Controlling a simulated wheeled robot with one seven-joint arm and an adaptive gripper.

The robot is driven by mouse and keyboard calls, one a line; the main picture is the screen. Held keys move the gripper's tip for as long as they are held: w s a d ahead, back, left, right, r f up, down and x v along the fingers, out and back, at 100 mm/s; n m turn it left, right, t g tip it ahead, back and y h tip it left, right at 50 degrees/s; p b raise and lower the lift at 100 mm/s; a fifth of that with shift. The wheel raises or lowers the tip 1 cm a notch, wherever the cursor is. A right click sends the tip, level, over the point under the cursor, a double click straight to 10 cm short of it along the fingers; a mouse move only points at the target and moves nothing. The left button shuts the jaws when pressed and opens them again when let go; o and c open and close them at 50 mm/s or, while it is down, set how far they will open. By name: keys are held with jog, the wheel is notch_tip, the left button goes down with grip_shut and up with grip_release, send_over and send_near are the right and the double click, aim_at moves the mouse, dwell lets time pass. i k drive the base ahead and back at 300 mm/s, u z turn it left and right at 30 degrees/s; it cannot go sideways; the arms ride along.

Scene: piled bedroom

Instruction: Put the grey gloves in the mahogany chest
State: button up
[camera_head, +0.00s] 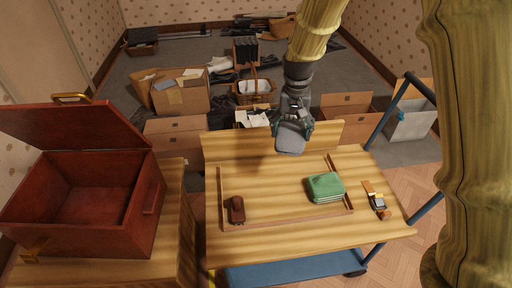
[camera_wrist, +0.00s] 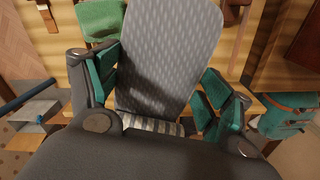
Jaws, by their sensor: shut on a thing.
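My gripper (camera_head: 294,122) is shut on the grey gloves (camera_head: 290,138) and holds them above the far side of the wooden table. In the wrist view the gloves (camera_wrist: 170,55) are a flat, patterned grey piece with a striped cuff, between the green finger pads of my gripper (camera_wrist: 160,100). The mahogany chest (camera_head: 84,205) stands at the left on a wooden stand, with its lid (camera_head: 70,130) raised. Its visible inside looks empty. My gripper is to the right of the chest, apart from it.
A low wooden frame (camera_head: 285,220) on the table (camera_head: 385,233) surrounds a green folded cloth (camera_head: 325,187) and a brown brush-like item (camera_head: 237,210). A watch-like item (camera_head: 378,202) lies at the right. Cardboard boxes (camera_head: 180,92) and a basket (camera_head: 254,98) crowd the floor behind.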

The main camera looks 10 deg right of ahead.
aim_at(114, 220)
jog(key=k, duration=0.5)
jog(key=u, duration=3.35)
jog(key=k, duration=1.4)
jog(key=z, duration=1.35)
jog(key=i, duration=1.5)
jog(key=z, duration=0.05)
